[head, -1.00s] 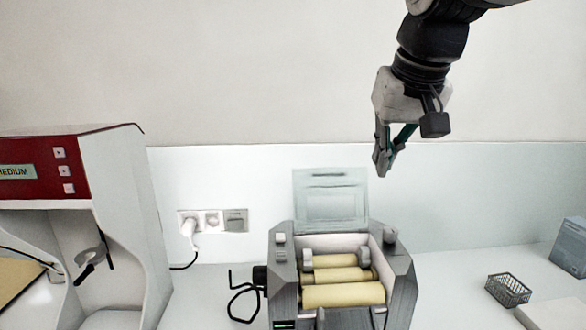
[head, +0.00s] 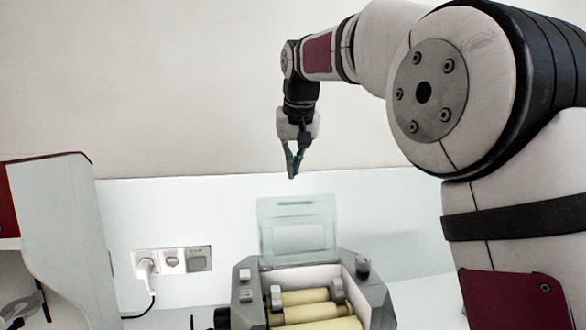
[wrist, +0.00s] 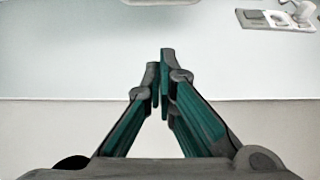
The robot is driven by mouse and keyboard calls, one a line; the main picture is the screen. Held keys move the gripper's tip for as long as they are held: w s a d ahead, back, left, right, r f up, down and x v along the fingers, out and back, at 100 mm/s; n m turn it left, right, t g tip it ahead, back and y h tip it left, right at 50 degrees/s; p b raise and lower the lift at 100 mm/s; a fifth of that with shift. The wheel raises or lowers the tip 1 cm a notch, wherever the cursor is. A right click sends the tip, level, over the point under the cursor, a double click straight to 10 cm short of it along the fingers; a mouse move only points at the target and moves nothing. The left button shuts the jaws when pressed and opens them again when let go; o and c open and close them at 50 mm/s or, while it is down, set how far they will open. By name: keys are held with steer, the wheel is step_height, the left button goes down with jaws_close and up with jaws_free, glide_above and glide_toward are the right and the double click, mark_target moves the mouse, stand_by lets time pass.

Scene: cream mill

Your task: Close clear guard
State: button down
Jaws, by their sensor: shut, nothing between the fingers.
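The clear guard (head: 298,230) stands raised, upright at the back of the grey roller mill (head: 245,290). It is a see-through panel with a slot near its top edge. Below it, several cream rollers (head: 305,297) lie exposed in the mill's opening. My gripper (head: 292,176) hangs in the air just above the guard's top edge, fingers pointing down, and looks apart from it. It is shut and empty.
A wall socket strip (head: 172,261) with a white plug is on the back panel, left of the mill. A white and red machine (head: 55,240) stands at the far left. My own arm covers the right side of the head view.

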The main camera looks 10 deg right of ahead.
step_height(320, 180, down, 6)
steer(key=p, duration=0.2)
steer(key=shift+s, duration=0.2)
steer(key=shift+r, duration=0.1)
stand_by(0.5)
